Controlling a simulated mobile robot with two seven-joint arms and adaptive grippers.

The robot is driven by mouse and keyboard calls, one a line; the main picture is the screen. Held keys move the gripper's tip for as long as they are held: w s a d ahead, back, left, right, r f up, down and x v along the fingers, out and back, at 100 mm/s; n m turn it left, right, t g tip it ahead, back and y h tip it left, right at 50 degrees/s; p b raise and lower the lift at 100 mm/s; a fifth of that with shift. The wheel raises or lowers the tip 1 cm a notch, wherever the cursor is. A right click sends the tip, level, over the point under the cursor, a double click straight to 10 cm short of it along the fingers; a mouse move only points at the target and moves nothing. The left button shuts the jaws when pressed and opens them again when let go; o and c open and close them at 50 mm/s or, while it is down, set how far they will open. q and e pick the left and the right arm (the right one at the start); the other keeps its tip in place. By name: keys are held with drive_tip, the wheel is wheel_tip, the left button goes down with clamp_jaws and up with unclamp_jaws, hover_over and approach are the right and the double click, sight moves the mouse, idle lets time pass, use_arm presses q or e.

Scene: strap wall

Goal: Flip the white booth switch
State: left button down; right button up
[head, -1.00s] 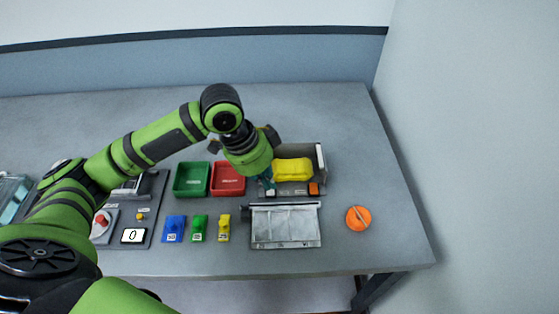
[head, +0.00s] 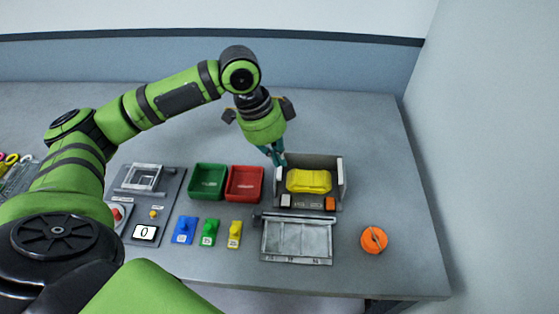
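The grey booth (head: 338,180) stands open at the front on the table, with a yellow block-like object (head: 309,181) inside. The small white switch (head: 286,201) is on the booth's front left edge, and an orange switch (head: 330,204) is on its front right. My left gripper (head: 277,159) is above the booth's back left corner, its teal fingers pointing down, apart from the white switch. The fingers look close together, but I cannot tell whether they are shut. No object shows in them. My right gripper is not in view.
A hinged grey panel (head: 297,241) lies in front of the booth. An orange round object (head: 374,240) is to the right. Green (head: 208,181) and red (head: 244,183) trays are left, with blue, green and yellow pieces in front. The table's back right is clear.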

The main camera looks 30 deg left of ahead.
sight(289, 196)
use_arm(q)
drive_tip(key=x, duration=0.4)
drive_tip(key=p+x, duration=0.1)
drive_tip(key=x, duration=0.2)
drive_tip(key=a+p+x, duration=0.1)
drive_tip(key=x, duration=0.3)
drive_tip(key=shift+s+f, duration=0.2)
drive_tip(key=shift+f, duration=0.3)
drive_tip(key=shift+d, duration=0.1)
drive_tip(key=shift+w+f+g+p, duration=0.1)
drive_tip(key=shift+f+g+p, duration=0.2)
drive_tip(key=shift+g+p, duration=0.25)
drive_tip(key=shift+f, duration=0.15)
